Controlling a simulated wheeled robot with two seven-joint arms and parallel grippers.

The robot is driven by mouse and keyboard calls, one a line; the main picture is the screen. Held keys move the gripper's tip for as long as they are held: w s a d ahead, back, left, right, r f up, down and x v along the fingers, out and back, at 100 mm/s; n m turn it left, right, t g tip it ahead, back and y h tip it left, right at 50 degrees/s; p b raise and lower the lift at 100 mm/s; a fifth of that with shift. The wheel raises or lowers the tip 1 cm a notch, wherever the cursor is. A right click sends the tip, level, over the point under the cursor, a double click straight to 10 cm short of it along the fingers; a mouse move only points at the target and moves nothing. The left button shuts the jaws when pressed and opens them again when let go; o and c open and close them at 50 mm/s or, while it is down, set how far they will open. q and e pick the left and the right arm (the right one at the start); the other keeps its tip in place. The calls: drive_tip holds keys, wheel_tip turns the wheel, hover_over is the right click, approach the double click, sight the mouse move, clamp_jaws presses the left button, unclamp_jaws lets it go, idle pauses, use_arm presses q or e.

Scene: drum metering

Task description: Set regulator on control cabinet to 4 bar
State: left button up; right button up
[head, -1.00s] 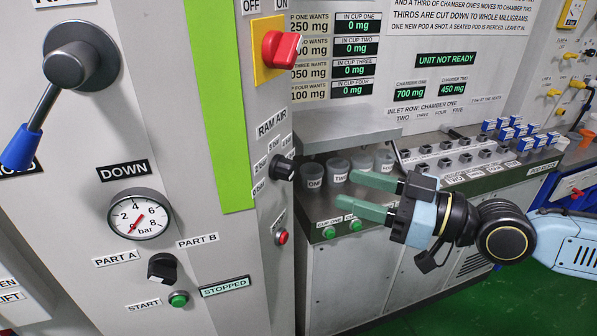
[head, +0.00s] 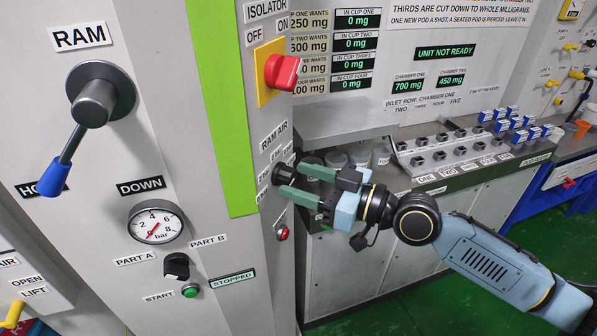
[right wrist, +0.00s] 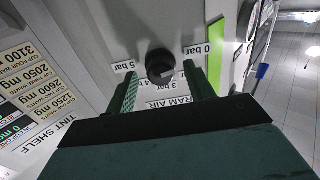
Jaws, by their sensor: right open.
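The regulator is a black round knob (head: 284,174) under the RAM AIR label on the narrow side face of the grey control cabinet (head: 120,110). My right gripper (head: 282,182) is open, its green fingers reaching left to the knob from either side. In the right wrist view the knob (right wrist: 159,64) shows between and just beyond the open fingers of the right gripper (right wrist: 163,80); contact cannot be told. Labels around it read 0, 3, 4 and 5 bar, partly hidden by the fingers. Its setting is not clear. My left gripper is not in view.
A red isolator switch (head: 282,72) sits above the knob and a red button (head: 283,233) below it. The front face carries a ram lever (head: 85,125), a pressure gauge (head: 156,222) and a black selector (head: 176,265). Grey cups (head: 360,156) stand on the shelf behind the gripper.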

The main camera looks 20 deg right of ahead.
drive_tip(key=shift+w+a, duration=0.4)
drive_tip(key=shift+a, duration=0.05)
drive_tip(key=c, duration=1)
drive_tip(key=shift+o, duration=0.2)
